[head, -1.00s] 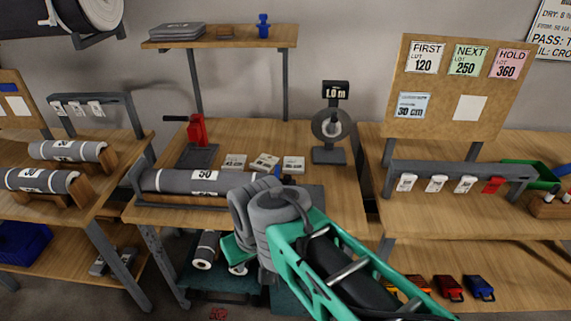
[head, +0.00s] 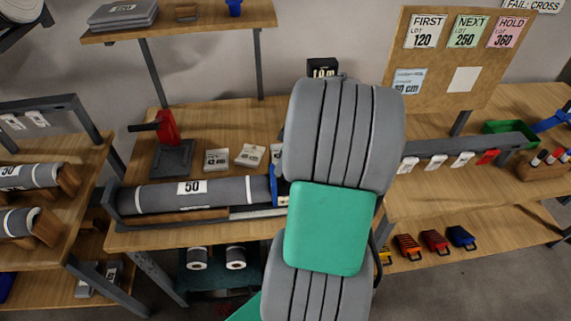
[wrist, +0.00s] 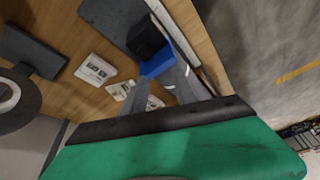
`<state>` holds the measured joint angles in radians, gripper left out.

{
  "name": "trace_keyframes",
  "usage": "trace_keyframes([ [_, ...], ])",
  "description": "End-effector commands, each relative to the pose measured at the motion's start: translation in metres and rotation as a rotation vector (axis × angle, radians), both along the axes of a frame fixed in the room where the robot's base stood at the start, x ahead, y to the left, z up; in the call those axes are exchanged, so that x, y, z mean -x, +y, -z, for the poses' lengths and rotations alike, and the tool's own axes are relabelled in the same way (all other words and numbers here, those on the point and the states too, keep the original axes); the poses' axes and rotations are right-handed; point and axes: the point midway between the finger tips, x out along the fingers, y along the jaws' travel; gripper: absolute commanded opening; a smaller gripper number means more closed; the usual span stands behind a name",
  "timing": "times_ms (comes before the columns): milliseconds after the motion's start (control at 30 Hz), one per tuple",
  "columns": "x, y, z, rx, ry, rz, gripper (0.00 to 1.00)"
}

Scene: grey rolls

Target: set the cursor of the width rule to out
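The width rule (head: 248,212) is a pale strip along the front edge of the middle bench, below the grey roll marked 50 (head: 160,196). A blue part (head: 273,184), apparently its cursor, stands at the roll's right end, partly hidden by my arm. In the wrist view the blue part (wrist: 158,62) lies just beyond my gripper's fingertips (wrist: 166,86), beside a dark rounded block (wrist: 146,40) and the pale strip. My gripper looks open, its two grey fingers apart with bench between them. Contact with the blue part cannot be told. My arm hides the gripper in the head view.
A dark stand with a round disc (wrist: 15,95) is at the wrist view's left. A tag rail (head: 465,147) is on the right bench. Rolls (head: 235,257) lie below.

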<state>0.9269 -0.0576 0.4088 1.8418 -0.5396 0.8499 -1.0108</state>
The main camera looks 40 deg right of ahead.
Motion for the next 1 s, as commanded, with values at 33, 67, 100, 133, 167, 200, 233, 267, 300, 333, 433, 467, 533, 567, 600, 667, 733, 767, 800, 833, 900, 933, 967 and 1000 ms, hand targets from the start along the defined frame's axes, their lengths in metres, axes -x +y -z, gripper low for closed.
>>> trace_keyframes([
  [33,0.008,-0.020,0.001,-0.009,-0.019,-0.016,0.35],
  [67,0.011,-0.027,0.003,-0.008,-0.031,-0.030,0.35],
  [100,0.014,-0.033,0.006,-0.009,-0.042,-0.046,0.35],
  [133,0.014,-0.036,0.007,-0.008,-0.048,-0.054,0.35],
  [167,0.015,-0.037,0.010,-0.009,-0.051,-0.059,0.35],
  [200,0.014,-0.037,0.014,-0.010,-0.052,-0.064,0.35],
  [233,0.012,-0.035,0.018,-0.011,-0.053,-0.066,0.35],
  [267,0.010,-0.033,0.022,-0.010,-0.053,-0.067,0.35],
  [300,0.008,-0.031,0.028,-0.010,-0.051,-0.068,0.35],
  [333,0.006,-0.030,0.033,-0.009,-0.052,-0.068,0.35],
  [433,-0.001,-0.025,0.052,-0.010,-0.050,-0.067,0.35],
  [467,-0.002,-0.024,0.057,-0.010,-0.050,-0.067,0.35],
  [533,-0.006,-0.023,0.067,-0.009,-0.051,-0.065,0.35],
  [567,-0.007,-0.022,0.071,-0.009,-0.051,-0.065,0.35],
  [600,-0.009,-0.021,0.074,-0.007,-0.052,-0.065,0.35],
  [667,-0.010,-0.021,0.078,-0.006,-0.052,-0.065,0.35],
  [733,-0.010,-0.021,0.080,-0.005,-0.052,-0.063,0.35],
  [767,-0.010,-0.021,0.080,-0.004,-0.052,-0.063,0.35],
  [800,-0.010,-0.021,0.080,-0.004,-0.052,-0.063,0.35],
  [833,-0.010,-0.021,0.080,-0.004,-0.052,-0.063,0.35],
  [900,-0.010,-0.021,0.080,-0.004,-0.052,-0.063,0.35],
  [933,-0.010,-0.021,0.080,-0.004,-0.052,-0.063,0.32],
  [967,-0.010,-0.021,0.080,-0.004,-0.052,-0.063,0.30],
  [1000,-0.010,-0.021,0.080,-0.004,-0.052,-0.063,0.26],
])
